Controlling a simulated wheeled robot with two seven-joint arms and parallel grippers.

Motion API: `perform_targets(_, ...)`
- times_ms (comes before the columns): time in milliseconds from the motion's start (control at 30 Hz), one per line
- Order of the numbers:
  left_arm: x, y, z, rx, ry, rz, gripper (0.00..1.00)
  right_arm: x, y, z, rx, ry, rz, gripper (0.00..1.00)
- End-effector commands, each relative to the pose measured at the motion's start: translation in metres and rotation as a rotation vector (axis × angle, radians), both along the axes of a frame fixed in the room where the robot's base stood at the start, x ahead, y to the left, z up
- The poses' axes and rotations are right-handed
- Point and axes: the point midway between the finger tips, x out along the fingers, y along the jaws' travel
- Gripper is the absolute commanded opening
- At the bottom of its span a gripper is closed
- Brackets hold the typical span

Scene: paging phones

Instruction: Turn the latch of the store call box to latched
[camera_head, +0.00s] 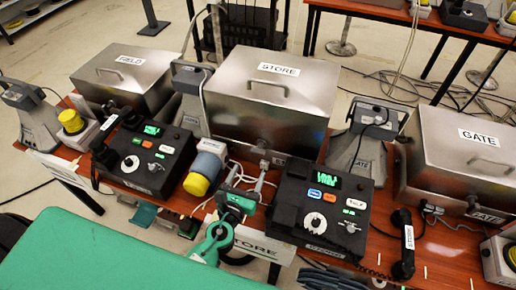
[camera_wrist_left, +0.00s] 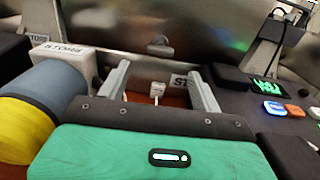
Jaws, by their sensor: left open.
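The store call box is a brushed-metal case (camera_head: 230,110) with a STORE label on its lid, in the middle of the head view. A small latch-like fitting (camera_head: 262,143) sits on its front face; it also shows in the left wrist view (camera_wrist_left: 159,46). Whether it is latched I cannot tell. My left gripper (camera_head: 249,174) is open in front of the box, its grey fingers (camera_wrist_left: 160,80) pointing at the front face. A small pale block (camera_wrist_left: 157,89) shows between the fingers, apparently untouched. My right gripper is not in view.
A black STORE control panel (camera_head: 320,205) stands right of the gripper. FIELD (camera_head: 125,75) and GATE (camera_head: 460,150) boxes flank the store box. A black handset (camera_head: 403,245) and cables lie at the right.

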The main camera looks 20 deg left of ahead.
Motion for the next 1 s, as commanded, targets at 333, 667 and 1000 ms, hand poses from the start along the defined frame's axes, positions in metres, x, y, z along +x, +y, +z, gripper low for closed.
perform_targets(333, 0.063, -0.002, 0.002, -0.001, -0.002, 0.000, 0.65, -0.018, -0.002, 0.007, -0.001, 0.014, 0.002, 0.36)
perform_targets(667, 0.093, -0.003, 0.000, -0.002, 0.000, 0.000, 0.65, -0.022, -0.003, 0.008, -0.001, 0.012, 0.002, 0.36)
perform_targets(1000, 0.095, -0.003, 0.000, -0.001, 0.000, 0.000, 0.62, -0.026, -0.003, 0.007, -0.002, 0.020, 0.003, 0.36)
